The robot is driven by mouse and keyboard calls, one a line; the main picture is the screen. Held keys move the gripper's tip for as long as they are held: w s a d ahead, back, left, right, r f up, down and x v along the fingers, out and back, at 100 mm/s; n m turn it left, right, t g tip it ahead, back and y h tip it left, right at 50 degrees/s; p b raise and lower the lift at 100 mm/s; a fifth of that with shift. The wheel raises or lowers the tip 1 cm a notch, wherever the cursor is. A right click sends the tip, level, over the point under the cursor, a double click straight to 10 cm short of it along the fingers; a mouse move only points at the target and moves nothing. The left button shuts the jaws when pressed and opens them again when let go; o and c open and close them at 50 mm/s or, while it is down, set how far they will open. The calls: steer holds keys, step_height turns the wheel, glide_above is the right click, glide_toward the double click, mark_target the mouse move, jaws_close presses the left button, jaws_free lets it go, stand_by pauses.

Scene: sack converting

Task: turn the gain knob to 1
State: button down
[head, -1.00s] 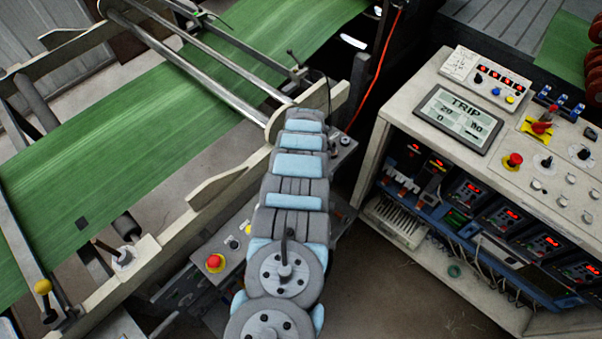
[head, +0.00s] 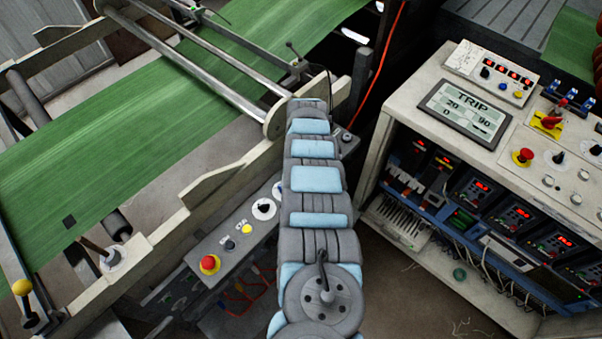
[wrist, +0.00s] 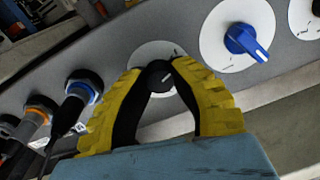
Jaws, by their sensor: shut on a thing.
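In the wrist view my gripper (wrist: 159,84) has its two yellow ribbed fingers closed around a small black knob (wrist: 158,74). The knob stands on a round white dial plate (wrist: 146,53), and its pale pointer mark aims up and to the right. The fingers cover part of the plate, and I cannot read its scale or any label, so I cannot tell the setting. A larger blue knob (wrist: 247,42) on its own white plate sits to the right, apart from the fingers. In the head view my arm hides the gripper and the held knob.
Cable connectors with blue (wrist: 82,90) and orange (wrist: 40,110) rings lie left of the fingers. In the head view a low panel has a red button (head: 209,264) and a black knob (head: 264,209). A cabinet with a TRIP display (head: 465,112) stands right. Green web (head: 120,140) runs left.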

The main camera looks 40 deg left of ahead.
steer(key=shift+f+n+b, duration=0.15)
steer(key=shift+n+b, duration=0.15)
steer(key=shift+n, duration=0.3)
steer(key=c, duration=0.8)
jaws_free()
steer(key=shift+r, duration=0.25)
step_height(320, 180, up, 12)
steer(key=shift+w+f, duration=0.15)
steer(key=shift+w, duration=0.1)
